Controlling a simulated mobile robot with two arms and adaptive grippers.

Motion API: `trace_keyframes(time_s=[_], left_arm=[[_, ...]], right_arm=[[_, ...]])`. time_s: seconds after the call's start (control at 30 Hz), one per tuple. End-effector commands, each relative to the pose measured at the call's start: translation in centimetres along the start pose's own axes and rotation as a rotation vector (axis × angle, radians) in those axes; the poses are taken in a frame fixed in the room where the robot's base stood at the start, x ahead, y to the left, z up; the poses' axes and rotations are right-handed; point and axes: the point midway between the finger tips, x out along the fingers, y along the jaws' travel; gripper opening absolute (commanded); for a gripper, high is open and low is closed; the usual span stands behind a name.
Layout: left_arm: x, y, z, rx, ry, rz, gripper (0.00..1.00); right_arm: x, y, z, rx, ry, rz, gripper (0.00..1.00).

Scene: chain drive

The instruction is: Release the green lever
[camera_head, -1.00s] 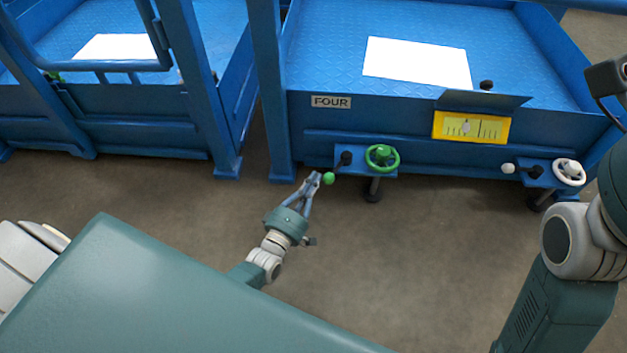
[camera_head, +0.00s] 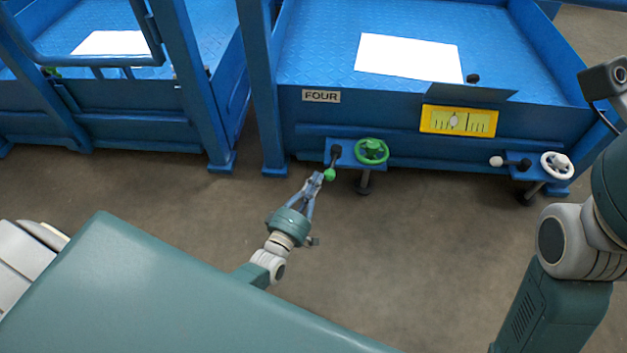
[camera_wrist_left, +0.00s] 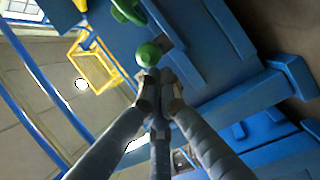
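The green lever has a round green knob (camera_head: 329,175) at the end of a dark arm. It hangs down and slightly left from its mount, beside the green handwheel (camera_head: 371,151) under the sign FOUR. My left gripper (camera_head: 317,178) is at the knob's left side, its fingertips close together. In the left wrist view the knob (camera_wrist_left: 148,54) sits just beyond the fingertips (camera_wrist_left: 160,82), not between them. Contact looks likely but I cannot be sure. My right gripper is not in view.
A white knob lever (camera_head: 496,161) and white handwheel (camera_head: 557,165) are at the right on the same blue platform. A yellow gauge (camera_head: 458,121) is between the two wheels. A blue post (camera_head: 263,100) stands left of the green lever. The floor in front is clear.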

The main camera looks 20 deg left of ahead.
Motion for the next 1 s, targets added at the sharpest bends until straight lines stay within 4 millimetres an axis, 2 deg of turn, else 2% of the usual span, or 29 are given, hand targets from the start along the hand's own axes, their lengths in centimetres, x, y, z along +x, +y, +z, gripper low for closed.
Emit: trace_keyframes(time_s=[0.03,0.3,0.43,0.8,1.0], left_arm=[[0.2,0.3,1.6,-0.003,-0.025,0.002,0.0],[0.2,0.5,1.6,-0.004,-0.025,0.005,0.0],[0.3,1.3,1.4,-0.005,-0.022,0.008,0.0],[0.5,6.9,-0.8,-0.004,-0.004,0.008,0.0],[0.6,9.2,-1.7,-0.003,0.002,0.004,0.0]], right_arm=[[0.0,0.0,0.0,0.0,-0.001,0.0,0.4],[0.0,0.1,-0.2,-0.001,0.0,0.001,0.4],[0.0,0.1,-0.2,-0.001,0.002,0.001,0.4],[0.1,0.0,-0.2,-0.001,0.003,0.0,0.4],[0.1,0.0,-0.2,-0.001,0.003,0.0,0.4]])
